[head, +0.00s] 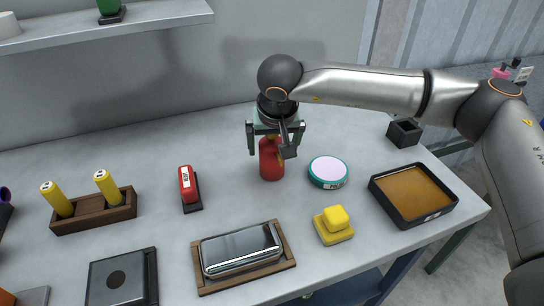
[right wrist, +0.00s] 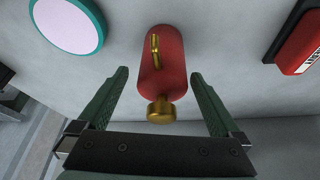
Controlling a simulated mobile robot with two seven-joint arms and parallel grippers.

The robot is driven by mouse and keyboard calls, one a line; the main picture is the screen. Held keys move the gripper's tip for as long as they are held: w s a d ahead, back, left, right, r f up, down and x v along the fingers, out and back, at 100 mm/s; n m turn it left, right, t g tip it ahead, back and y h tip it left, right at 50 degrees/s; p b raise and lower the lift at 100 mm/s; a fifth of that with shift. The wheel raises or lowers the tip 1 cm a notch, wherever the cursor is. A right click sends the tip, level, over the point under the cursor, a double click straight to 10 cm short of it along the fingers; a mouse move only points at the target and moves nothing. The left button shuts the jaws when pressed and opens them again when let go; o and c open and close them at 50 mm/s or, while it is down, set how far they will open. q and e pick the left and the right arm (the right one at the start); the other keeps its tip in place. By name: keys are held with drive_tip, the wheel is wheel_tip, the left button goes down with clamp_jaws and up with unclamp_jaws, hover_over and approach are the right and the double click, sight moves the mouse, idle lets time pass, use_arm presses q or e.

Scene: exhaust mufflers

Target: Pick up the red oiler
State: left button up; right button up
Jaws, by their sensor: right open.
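The red oiler (head: 271,160) stands upright on the grey table in the head view. Its top is hidden there behind my right gripper (head: 275,146). In the right wrist view the red oiler (right wrist: 162,62) shows a brass knob and a brass spout, seen from above. My right gripper (right wrist: 160,98) is open, with one green finger on each side of the brass knob. Both fingers are apart from the oiler. My left gripper is not in view.
A teal round tin (head: 328,172) stands close right of the oiler, and a red stapler-like item (head: 188,187) stands to its left. A metal block on a wooden tray (head: 243,283), yellow blocks (head: 334,226) and a black-rimmed tray (head: 450,212) are nearer the front and right.

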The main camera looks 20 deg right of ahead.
drive_tip(key=x, duration=0.3)
drive_tip(key=shift+w+f, duration=0.1)
drive_tip(key=shift+f, duration=0.2)
drive_tip(key=shift+a, duration=0.1)
drive_tip(key=c, duration=1.5)
